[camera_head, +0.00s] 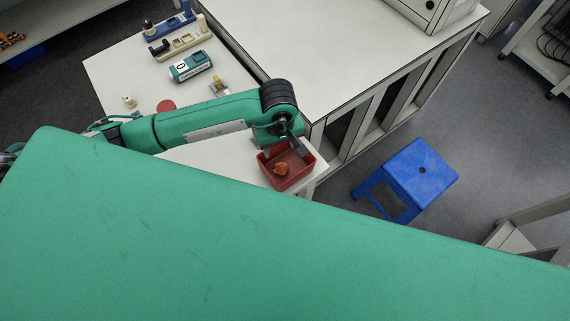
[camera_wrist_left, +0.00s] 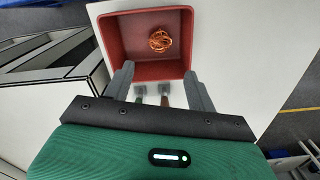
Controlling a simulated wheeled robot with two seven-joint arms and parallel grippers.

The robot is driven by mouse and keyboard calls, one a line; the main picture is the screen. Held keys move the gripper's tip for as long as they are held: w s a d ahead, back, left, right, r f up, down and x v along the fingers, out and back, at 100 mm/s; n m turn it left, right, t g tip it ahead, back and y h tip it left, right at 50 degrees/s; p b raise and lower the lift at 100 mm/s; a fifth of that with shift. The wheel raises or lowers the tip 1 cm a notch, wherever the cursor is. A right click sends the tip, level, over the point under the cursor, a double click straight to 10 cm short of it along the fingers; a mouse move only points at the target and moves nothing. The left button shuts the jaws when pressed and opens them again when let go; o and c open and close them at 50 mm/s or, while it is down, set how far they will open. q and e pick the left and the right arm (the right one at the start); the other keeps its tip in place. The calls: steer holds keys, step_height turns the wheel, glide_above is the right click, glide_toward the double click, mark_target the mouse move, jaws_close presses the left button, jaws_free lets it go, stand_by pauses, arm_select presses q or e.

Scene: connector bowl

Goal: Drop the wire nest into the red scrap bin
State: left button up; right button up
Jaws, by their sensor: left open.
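The wire nest (camera_head: 281,169) is a small orange-copper tangle lying inside the red scrap bin (camera_head: 301,180). In the left wrist view the nest (camera_wrist_left: 159,41) rests on the bin's floor, right of its middle, apart from the fingers. The bin (camera_wrist_left: 113,38) is a square open tray at the corner of the white table. My left gripper (camera_head: 285,149) is over the bin's far side; in the wrist view its fingers (camera_wrist_left: 160,82) are spread with nothing between them, at the bin's near wall. My right gripper is not in view.
A teal device (camera_head: 190,66), a cream holder (camera_head: 181,45), a blue holder (camera_head: 170,24) and a red disc (camera_head: 166,105) sit on the white table. A larger white bench (camera_head: 330,40) adjoins it. A blue stool (camera_head: 420,170) stands on the floor at right.

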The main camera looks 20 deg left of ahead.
arm_select(q)
step_height(320, 180, up, 8)
steer(key=b, duration=0.2)
steer(key=shift+r, duration=0.15)
stand_by(0.4)
